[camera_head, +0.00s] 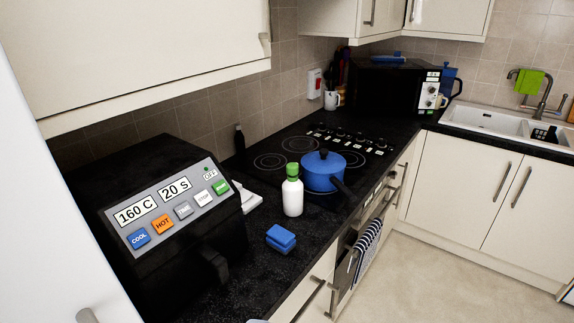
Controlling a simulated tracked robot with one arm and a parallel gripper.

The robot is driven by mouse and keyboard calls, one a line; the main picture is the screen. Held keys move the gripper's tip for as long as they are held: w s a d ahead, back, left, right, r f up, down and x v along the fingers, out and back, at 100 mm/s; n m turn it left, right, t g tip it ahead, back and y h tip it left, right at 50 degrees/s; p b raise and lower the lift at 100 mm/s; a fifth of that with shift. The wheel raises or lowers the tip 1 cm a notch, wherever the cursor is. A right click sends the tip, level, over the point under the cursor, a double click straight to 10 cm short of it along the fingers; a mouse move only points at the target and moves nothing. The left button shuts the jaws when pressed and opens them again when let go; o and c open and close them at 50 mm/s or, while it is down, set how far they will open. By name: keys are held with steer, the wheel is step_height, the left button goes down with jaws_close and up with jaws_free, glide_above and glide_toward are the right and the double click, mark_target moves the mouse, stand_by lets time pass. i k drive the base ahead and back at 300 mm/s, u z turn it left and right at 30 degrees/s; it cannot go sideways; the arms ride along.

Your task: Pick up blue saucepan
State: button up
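The blue saucepan (318,172) stands upright on the black hob, toward its front right. It has a blue lid with a dark knob, and its dark handle points toward the front edge of the counter. A white bottle with a green cap (292,191) stands just left of the pan and close to it in the picture. My gripper is not visible in this view, so its state and its distance from the pan do not show.
A black air fryer (170,215) stands at the left, with blue sponges (281,238) on the counter to its right. A microwave (397,88) is at the back. Wall cupboards (150,45) overhang the counter. The floor (445,275) at the right is clear.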

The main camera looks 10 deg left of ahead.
mark_target(315, 182)
steer(key=z, duration=0.1)
steer(key=k, duration=0.3)
steer(key=z, duration=0.85)
steer(key=i, duration=2.55)
steer(key=u, duration=0.65)
